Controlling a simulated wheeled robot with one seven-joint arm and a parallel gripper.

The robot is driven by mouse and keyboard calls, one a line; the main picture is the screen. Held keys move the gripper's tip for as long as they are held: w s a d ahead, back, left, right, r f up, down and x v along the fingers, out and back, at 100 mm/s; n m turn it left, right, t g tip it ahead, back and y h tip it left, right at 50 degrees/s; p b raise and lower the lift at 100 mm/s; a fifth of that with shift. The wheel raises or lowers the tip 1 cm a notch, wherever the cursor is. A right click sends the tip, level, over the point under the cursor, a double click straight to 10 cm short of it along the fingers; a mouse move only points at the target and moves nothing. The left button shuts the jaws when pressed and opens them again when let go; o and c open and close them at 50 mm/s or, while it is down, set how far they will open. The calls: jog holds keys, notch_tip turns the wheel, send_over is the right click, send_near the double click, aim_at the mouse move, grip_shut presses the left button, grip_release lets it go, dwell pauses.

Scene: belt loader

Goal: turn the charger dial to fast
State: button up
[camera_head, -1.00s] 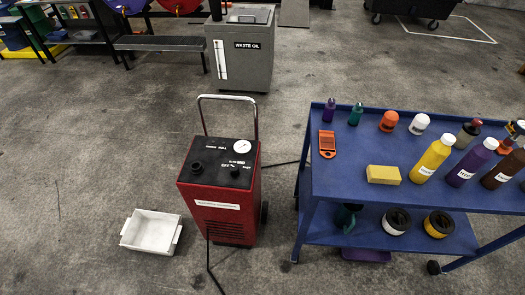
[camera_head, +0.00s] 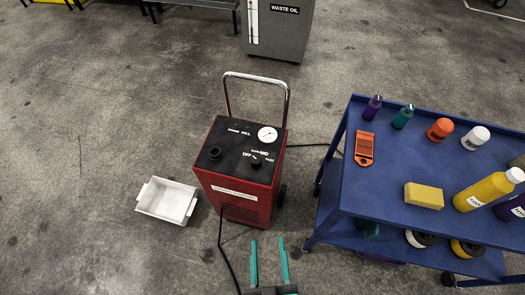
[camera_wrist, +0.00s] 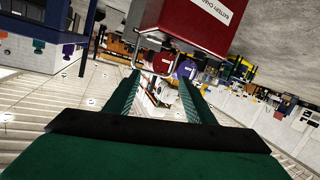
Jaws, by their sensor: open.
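The red battery charger (camera_head: 236,205) stands upright on the floor in the middle of the head view. Its black top carries a round white gauge, a black knob at the left and the charger dial (camera_head: 255,163) at the right. OFF, MID and FAST markings lie around the dial; its pointer is too small to read. My gripper (camera_head: 269,242), with green fingers, is open and empty at the bottom of the head view, apart from the charger. In the wrist view the charger's red body (camera_wrist: 190,28) shows at the top, beyond the open fingers; the dial is not visible there.
A blue cart (camera_head: 360,195) with bottles, a yellow block (camera_head: 424,195) and an orange tool (camera_head: 364,148) stands close on the right. A white tray (camera_head: 167,201) lies left of the charger. A black cable runs from the charger along the floor. The waste oil bin (camera_head: 280,35) stands behind.

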jog(key=w+d+r+n+t+h, duration=0.1)
jog(key=w+d+r+n+h, duration=0.2)
jog(key=w+d, duration=0.7)
jog(key=w+d+r+n+t+h, duration=0.1)
jog(key=w+d+r+h, duration=0.35)
jog(key=w, duration=0.75)
jog(key=w+d+r+m+g+h, duration=0.4)
jog(key=w+d+r+m+g, duration=0.15)
jog(key=d, duration=0.45)
jog(key=w+d+r+m+g+h, duration=0.4)
jog(key=d+r, duration=0.2)
jog(key=d, duration=0.4)
jog(key=g+y, duration=0.8)
jog(key=y, duration=0.7)
send_near(256, 159)
notch_tip(256, 159, down, 8)
jog(key=shift+d+f, duration=0.15)
jog(key=shift+d, duration=0.05)
